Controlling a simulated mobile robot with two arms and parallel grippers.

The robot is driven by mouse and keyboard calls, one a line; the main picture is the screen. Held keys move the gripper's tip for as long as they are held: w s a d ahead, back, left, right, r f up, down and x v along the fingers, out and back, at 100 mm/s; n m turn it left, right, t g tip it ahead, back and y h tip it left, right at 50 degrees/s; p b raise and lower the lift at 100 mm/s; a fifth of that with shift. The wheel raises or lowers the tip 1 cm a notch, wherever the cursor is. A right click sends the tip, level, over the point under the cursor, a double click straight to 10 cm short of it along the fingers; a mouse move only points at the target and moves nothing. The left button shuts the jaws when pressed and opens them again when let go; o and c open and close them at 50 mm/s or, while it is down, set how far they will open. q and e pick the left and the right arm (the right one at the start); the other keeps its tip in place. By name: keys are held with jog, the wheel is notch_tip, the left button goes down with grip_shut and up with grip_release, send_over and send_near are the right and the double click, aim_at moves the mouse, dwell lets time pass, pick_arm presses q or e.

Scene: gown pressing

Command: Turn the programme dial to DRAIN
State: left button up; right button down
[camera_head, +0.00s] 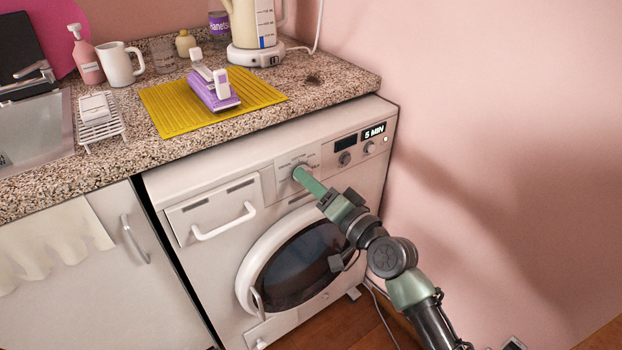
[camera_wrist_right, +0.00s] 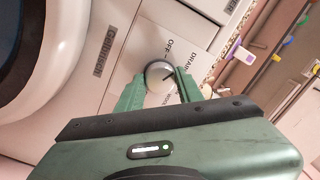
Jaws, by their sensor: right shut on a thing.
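The programme dial (camera_head: 298,170) is a round knob on the washing machine's (camera_head: 217,262) front panel. In the right wrist view the dial (camera_wrist_right: 157,73) is pale with a dark line on its face, pointing roughly towards the DRAIN label (camera_wrist_right: 183,58). The OFF label (camera_wrist_right: 170,45) and part of a WOOL label show near it. My right gripper (camera_head: 304,177) is at the panel, its green fingers on either side of the dial, shut on it. The fingers hide part of the dial's rim. My left gripper is not in view.
The drawer handle (camera_head: 224,224) and round door (camera_head: 300,262) lie left of and below my right gripper. The granite counter (camera_head: 330,82) overhangs above. A pink wall (camera_head: 500,130) stands at right.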

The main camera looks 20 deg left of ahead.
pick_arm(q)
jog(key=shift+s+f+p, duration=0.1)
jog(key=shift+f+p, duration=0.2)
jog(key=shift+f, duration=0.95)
pick_arm(e)
jog(key=shift+m, duration=1.2)
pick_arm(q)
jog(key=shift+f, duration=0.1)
pick_arm(e)
jog(key=c, duration=0.9)
grip_release()
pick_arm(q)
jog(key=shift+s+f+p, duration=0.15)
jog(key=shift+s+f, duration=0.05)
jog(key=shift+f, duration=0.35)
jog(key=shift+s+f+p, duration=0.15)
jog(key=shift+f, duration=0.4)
pick_arm(e)
jog(key=v, duration=0.8)
jog(key=shift+f, duration=0.1)
